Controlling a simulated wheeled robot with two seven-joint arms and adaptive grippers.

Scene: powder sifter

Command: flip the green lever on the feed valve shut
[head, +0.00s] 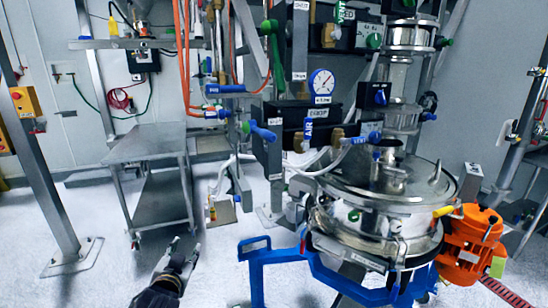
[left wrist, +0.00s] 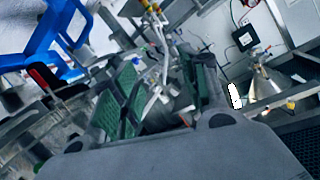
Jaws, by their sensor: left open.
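A green lever with white lettering (head: 340,12) stands upright at the top edge of the head view, on a dark valve block whose label is only partly readable. Another green handle (head: 272,38) hangs to the left of it, beside a dark panel. I cannot tell for certain which of them belongs to the feed valve. My left gripper (head: 184,250) is low in the head view, over the pale floor, far below and left of both. In the left wrist view its green-padded fingers (left wrist: 160,90) stand apart, with no object clearly held. My right gripper is not in view.
Blue levers (head: 262,131) and a pressure gauge (head: 322,82) crowd the valve rack. A steel sifter vessel (head: 375,210) on a blue frame (head: 262,262) and an orange motor (head: 470,245) fill the right. A steel cart (head: 148,143) stands left. Floor around my left gripper is clear.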

